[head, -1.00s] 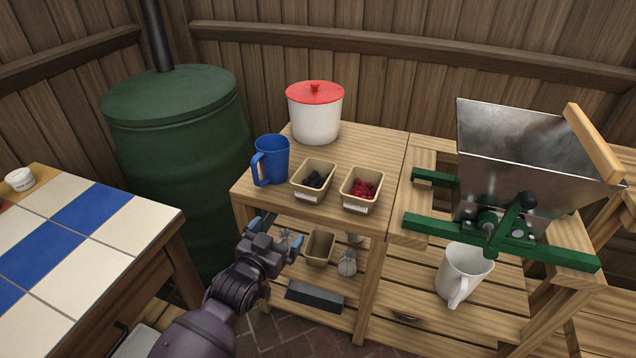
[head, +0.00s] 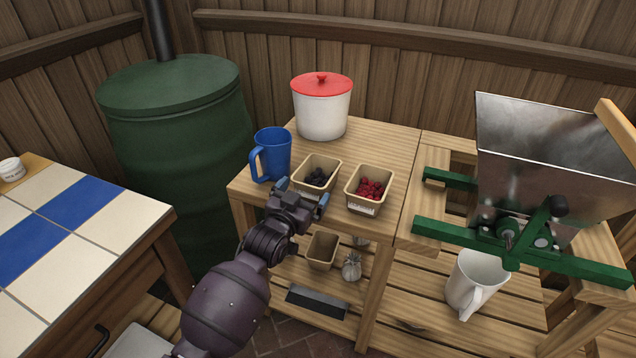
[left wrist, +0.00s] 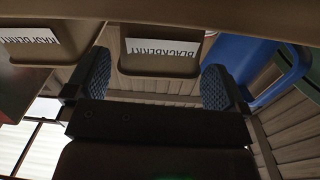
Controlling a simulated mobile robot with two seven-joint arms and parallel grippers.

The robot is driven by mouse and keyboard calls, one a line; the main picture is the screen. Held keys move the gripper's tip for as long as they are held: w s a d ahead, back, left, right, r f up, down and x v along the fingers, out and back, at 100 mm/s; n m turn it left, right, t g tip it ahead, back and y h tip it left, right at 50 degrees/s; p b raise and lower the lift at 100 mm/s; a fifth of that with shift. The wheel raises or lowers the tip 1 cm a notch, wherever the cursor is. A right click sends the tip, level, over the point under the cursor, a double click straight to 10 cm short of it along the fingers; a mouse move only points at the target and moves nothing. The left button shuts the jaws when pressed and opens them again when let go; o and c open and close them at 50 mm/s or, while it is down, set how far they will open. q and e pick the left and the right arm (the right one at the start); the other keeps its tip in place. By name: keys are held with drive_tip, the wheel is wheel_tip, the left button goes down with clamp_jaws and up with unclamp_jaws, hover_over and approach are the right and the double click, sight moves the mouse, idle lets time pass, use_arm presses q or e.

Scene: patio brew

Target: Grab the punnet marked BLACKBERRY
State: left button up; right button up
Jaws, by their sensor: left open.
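The punnet of dark berries (head: 318,172) stands on the wooden bench top, between the blue jug and the punnet of red berries (head: 368,189). In the left wrist view its label (left wrist: 163,48) reads BLACKBERRY, upside down, and the neighbour's label (left wrist: 31,48) seems to read RASPBERRY. My left gripper (head: 304,199) is open and empty at the near side of the blackberry punnet, covering part of its front. In the left wrist view the blue fingertips (left wrist: 157,83) stand apart, one to each side of the blackberry punnet. Whether they touch it I cannot tell. My right gripper is not in view.
The blue jug (head: 271,156) stands close at the left, and a white pot with a red lid (head: 322,108) behind. A metal hopper mill (head: 540,170) stands at right.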

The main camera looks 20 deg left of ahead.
sight(307, 191)
use_arm(q)
drive_tip(key=w, duration=0.1)
drive_tip(key=w+b, duration=0.1)
drive_tip(key=w, duration=0.1)
drive_tip(key=shift+w+d+f, duration=0.1)
drive_tip(key=shift+w+f, duration=0.15)
drive_tip(key=shift+f, duration=0.1)
drive_tip(key=shift+w+r+b, duration=0.3)
drive_tip(key=shift+w+b, duration=0.1)
drive_tip(key=shift+w, duration=0.4)
drive_tip(key=shift+c, duration=0.3)
drive_tip(key=c, duration=0.6)
